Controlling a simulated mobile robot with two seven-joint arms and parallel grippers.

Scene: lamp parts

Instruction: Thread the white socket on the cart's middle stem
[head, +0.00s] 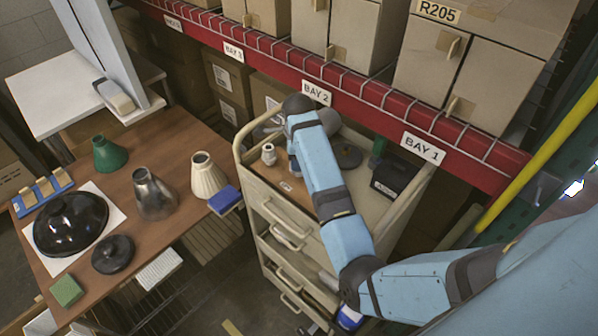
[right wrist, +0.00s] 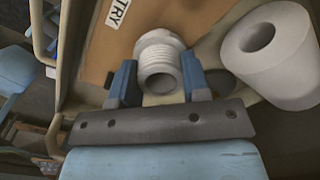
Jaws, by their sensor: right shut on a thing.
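In the right wrist view a white socket (right wrist: 158,52) with a ringed, threaded end sits between the blue fingers of my right gripper (right wrist: 158,80), which is shut on it. Its round opening faces the camera. In the head view my right gripper (head: 293,162) is over the cart's top (head: 386,226), mostly behind my own forearm. I cannot make out the middle stem. My left gripper is out of view.
A white cylinder with a hole (right wrist: 268,55) stands close right of the gripper. The cart also bears a dark disc (head: 347,156) and a black box (head: 394,178). A red shelf beam (head: 365,112) runs behind. Lamp shades crowd the wooden table (head: 175,137) at left.

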